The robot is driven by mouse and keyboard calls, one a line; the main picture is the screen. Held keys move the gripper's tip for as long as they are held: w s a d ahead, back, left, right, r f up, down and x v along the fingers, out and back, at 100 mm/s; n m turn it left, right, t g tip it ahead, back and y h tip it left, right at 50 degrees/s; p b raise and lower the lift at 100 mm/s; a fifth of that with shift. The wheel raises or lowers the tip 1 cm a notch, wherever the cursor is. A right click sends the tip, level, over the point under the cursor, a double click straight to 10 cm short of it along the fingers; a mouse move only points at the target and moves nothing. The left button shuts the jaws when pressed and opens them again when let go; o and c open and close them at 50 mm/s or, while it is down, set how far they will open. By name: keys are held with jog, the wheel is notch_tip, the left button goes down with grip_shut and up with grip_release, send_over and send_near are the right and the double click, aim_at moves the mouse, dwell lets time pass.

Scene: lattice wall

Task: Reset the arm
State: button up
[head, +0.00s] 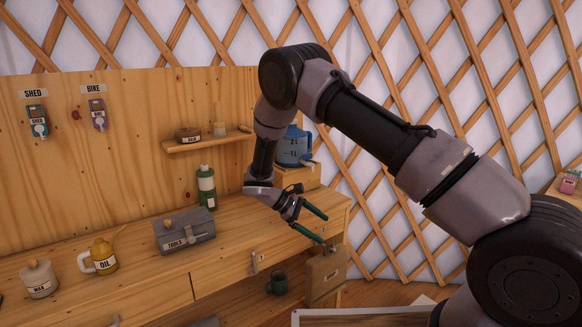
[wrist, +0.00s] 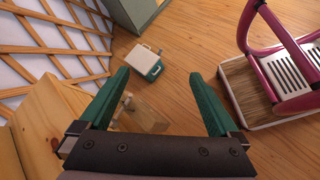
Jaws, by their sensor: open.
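My gripper (head: 317,227) is open and empty, with green fingers apart, near the right front edge of the wooden workbench (head: 130,262). In the wrist view my gripper (wrist: 168,100) shows both green fingers spread, with nothing between their tips but floor further off. My arm reaches in from the right of the head view, bends at a high elbow and comes down to the bench's right end.
A grey toolbox (head: 185,232), a yellow oil can (head: 103,256), a wax pot (head: 39,278) and a green bottle (head: 206,187) stand on the bench. A blue jug (head: 293,147) is behind my gripper.

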jog(key=s+d+r+m+y, duration=0.2)
jog(key=d+r+m+y, duration=0.1)
jog(key=r, duration=0.6)
jog(key=s+d+r+m+y, duration=0.2)
jog(key=d+r+m+y, duration=0.15)
jog(key=r, duration=0.55)
jog(key=s+d+r+m+y, duration=0.2)
jog(key=d+r, duration=0.2)
jog(key=r, duration=0.5)
jog(key=s+d+r+m+t+y, duration=0.2)
jog(key=s+d+r+m+t, duration=0.1)
jog(key=s+r, duration=0.3)
jog(key=s+d+r+m+t+y, duration=0.2)
jog(key=s+r, duration=0.5)
jog(key=s, duration=0.4)
jog(key=d+m+t, duration=0.1)
jog(key=m+t, duration=0.1)
jog(key=m, duration=0.1)
jog(key=shift+o, duration=0.2)
jog(key=shift+s+m, duration=0.1)
jog(key=shift+m, duration=0.15)
